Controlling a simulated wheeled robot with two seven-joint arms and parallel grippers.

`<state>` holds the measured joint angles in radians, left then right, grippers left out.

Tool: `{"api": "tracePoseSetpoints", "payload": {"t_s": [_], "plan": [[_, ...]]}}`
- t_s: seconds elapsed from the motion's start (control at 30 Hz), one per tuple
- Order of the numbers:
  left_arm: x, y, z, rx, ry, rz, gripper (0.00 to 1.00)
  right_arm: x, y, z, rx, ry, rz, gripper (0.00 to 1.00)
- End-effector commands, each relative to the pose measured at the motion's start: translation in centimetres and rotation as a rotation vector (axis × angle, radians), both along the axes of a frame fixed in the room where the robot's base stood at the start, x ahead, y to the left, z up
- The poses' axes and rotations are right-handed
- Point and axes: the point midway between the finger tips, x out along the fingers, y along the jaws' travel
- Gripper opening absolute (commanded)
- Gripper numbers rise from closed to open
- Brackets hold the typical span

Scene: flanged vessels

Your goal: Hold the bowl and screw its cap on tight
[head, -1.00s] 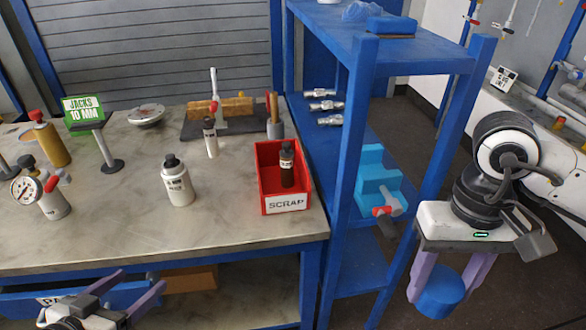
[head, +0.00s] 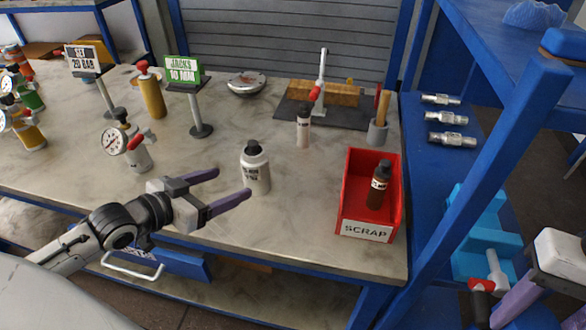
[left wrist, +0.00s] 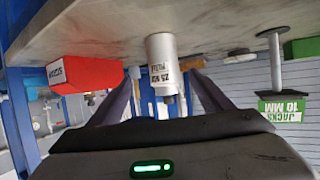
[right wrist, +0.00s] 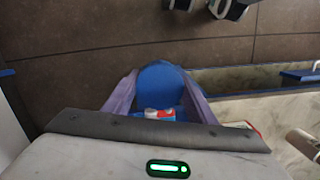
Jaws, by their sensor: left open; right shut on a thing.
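A pale grey-white vessel (head: 256,174) with a black top and a dark printed label stands upright on the workbench. My left gripper (head: 233,183) is open and empty, its fingertips just left of the vessel. In the left wrist view the vessel (left wrist: 162,50) appears between the finger tips, upside down in the picture; I cannot tell whether they touch it. My right gripper (right wrist: 158,95) is shut on a blue rounded piece (right wrist: 161,78).
A red SCRAP bin (head: 368,230) holding a dark brown bottle (head: 379,185) stands right of the vessel. A blue shelf frame (head: 505,130) rises at right.

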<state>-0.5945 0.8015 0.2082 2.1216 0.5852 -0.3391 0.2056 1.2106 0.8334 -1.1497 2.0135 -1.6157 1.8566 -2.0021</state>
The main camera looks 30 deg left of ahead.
Motion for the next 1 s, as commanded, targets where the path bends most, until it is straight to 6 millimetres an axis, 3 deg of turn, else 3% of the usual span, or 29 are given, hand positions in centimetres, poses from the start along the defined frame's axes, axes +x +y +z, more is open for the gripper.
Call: {"api": "tracePoseSetpoints", "payload": {"t_s": [0.43,1.0], "plan": [[5.3,-0.9,-2.1,0.0,-0.003,0.001,0.73,0.0,0.0,-0.6,0.0,0.0,0.0,0.3],[6.6,-1.0,-2.8,0.0,-0.002,0.001,0.73,0.0,0.0,-0.7,0.0,0.0,0.0,0.3]]}}
